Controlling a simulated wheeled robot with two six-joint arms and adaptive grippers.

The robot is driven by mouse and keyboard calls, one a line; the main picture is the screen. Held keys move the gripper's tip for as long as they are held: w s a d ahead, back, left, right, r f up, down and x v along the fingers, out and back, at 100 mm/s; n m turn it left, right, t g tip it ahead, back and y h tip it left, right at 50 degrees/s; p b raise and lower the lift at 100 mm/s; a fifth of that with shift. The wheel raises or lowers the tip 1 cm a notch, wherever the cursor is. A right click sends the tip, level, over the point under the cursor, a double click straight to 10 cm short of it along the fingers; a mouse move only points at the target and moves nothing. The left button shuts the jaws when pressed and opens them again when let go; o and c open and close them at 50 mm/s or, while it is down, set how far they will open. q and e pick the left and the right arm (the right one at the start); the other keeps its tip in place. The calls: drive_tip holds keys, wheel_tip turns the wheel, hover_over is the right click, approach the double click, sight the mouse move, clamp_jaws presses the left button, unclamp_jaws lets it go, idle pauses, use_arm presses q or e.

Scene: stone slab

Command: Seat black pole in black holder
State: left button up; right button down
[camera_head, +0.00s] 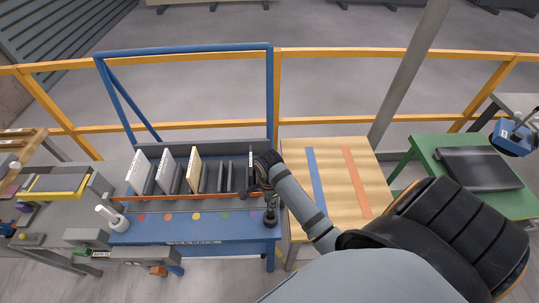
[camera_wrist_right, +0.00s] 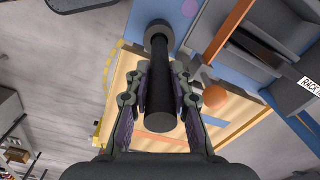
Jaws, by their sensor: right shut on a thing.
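My right gripper (camera_head: 266,172) is above the right end of the blue bench. In the right wrist view it (camera_wrist_right: 158,95) is shut on the black pole (camera_wrist_right: 160,85), with a finger on either side. The pole's near end points at the camera. Its far end meets a wider dark round collar, the black holder (camera_wrist_right: 160,33). I cannot tell how deep the pole sits in it. In the head view the dark holder (camera_head: 270,218) stands at the blue bench's right end, below the gripper. My left gripper is not in view.
A rack (camera_head: 172,189) with upright plates stands behind the blue bench (camera_head: 190,230). A wooden table (camera_head: 335,190) with blue and orange strips is just right. A yellow rail runs behind.

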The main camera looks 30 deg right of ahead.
drive_tip(key=shift+f+b, duration=0.8)
drive_tip(key=shift+f, duration=2.25)
drive_tip(key=c, duration=1.1)
unclamp_jaws()
wheel_tip(320, 180, up, 12)
drive_tip(key=shift+a+r, duration=0.1)
